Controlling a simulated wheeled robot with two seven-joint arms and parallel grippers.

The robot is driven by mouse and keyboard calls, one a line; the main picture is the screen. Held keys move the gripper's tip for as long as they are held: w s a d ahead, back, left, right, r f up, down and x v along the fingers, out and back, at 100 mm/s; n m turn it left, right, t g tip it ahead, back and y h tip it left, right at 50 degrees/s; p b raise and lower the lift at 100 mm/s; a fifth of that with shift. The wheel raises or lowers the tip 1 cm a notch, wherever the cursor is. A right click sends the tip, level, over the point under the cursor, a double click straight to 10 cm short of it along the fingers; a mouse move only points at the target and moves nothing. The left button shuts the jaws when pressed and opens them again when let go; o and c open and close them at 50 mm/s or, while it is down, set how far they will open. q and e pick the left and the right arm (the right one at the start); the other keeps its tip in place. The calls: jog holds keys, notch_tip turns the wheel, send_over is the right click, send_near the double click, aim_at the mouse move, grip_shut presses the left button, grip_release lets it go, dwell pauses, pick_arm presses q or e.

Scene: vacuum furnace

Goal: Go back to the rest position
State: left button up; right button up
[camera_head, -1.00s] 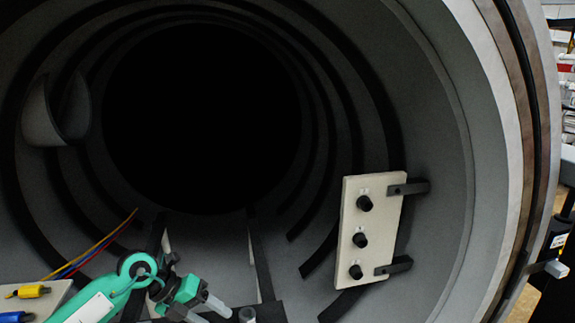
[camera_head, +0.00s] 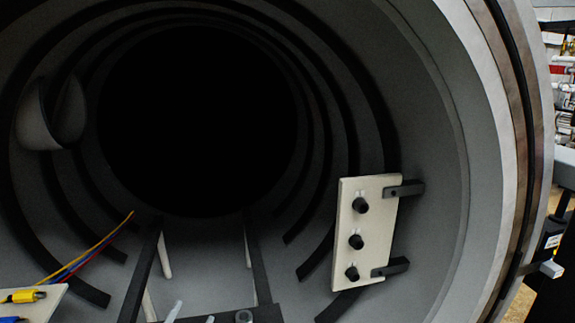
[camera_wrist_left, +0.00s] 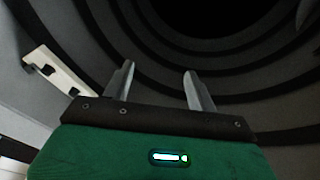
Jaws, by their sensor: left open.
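The dark ringed chamber wall is beyond the fingers. The rest of the left arm is out of the head view. My right gripper is in neither view.
A white panel with three black knobs (camera_head: 362,230) stands on brackets on the right chamber wall. A white plate (camera_head: 40,308) with yellow and blue connectors is at lower left, near coloured wires (camera_head: 85,258). Dark rails (camera_head: 257,260) run along the chamber floor. The chamber's middle is clear.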

pick_arm(q)
jog(key=s+a+f+n+g+y, duration=0.2)
jog(key=s+f+n+g, duration=0.15)
jog(key=s+f, duration=0.3)
jog(key=s+a+f+n+g+y, duration=0.25)
jog(key=s+f+g, duration=0.25)
jog(key=f, duration=0.3)
jog(key=s+d+f+g+h, duration=0.1)
jog(key=s+f+g, duration=0.2)
jog(key=s, duration=0.4)
jog(key=s+f+g+h, duration=0.1)
jog(key=s+f+g, duration=0.25)
jog(key=s, duration=0.35)
notch_tip(320, 180, down, 30)
jog(key=s+g, duration=0.1)
jog(key=g, duration=0.1)
jog(key=s+a+f+g, duration=0.1)
jog(key=s+a+f, duration=0.2)
jog(key=s+f, duration=1.5)
notch_tip(320, 180, down, 2)
jog(key=shift+s, duration=0.35)
jog(key=shift+s+f, duration=0.2)
jog(key=shift+s, duration=0.3)
jog(key=shift+c, duration=0.2)
